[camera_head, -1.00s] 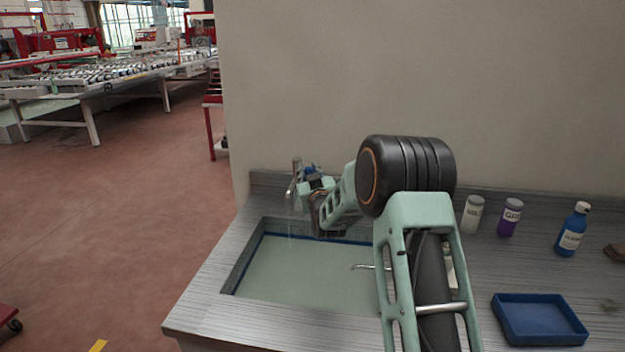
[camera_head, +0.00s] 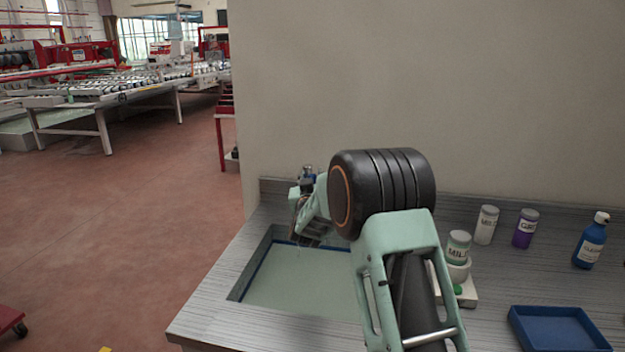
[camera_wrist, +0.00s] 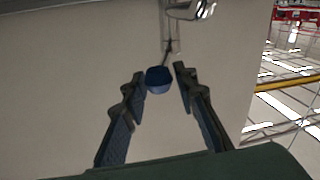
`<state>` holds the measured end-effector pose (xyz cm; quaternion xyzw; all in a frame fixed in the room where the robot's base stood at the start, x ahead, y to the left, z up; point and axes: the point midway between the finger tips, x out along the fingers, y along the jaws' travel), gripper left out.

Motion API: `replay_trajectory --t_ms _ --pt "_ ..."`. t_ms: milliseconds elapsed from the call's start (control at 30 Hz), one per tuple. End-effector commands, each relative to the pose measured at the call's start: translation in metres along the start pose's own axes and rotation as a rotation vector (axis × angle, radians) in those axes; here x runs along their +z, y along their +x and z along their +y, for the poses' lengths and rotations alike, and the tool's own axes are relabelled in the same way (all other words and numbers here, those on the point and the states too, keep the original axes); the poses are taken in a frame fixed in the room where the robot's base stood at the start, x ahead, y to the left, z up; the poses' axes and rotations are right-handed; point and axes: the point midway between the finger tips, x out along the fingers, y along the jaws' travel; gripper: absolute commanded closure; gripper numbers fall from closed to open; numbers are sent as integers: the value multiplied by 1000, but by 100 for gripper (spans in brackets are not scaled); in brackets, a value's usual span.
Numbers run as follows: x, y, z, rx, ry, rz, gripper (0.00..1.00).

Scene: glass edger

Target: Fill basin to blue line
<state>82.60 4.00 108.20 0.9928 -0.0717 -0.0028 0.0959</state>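The basin (camera_head: 237,290), sunk in the counter, holds pale green water (camera_head: 300,292). A dark blue line (camera_head: 258,262) shows on its wall, with the water surface close to it; I cannot tell the exact gap. The tap (camera_head: 307,171) stands at the basin's back and is mostly hidden by my gripper (camera_head: 312,232). In the wrist view, my gripper (camera_wrist: 158,78) is open, with a blue knob (camera_wrist: 159,80) between or just beyond its fingertips; contact is unclear. Chrome tap metal (camera_wrist: 190,8) shows at the top. I cannot make out a water stream now.
Right of the basin, a labelled jar (camera_head: 458,247) stands on a white device (camera_head: 466,292). A white jar (camera_head: 486,225), a purple jar (camera_head: 525,229) and a blue bottle (camera_head: 591,241) stand farther right. A blue tray (camera_head: 520,325) lies at the front. A wall (camera_head: 430,90) closes the back.

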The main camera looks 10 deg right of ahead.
Motion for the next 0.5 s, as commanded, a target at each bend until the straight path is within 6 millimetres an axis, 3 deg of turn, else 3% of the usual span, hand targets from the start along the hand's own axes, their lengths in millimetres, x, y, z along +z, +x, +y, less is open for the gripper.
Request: replay_trajectory --t_ms 100,500 --pt "2 0 0 -1 0 -3 60" --pt "4 -8 -1 -2 -1 -7 60"
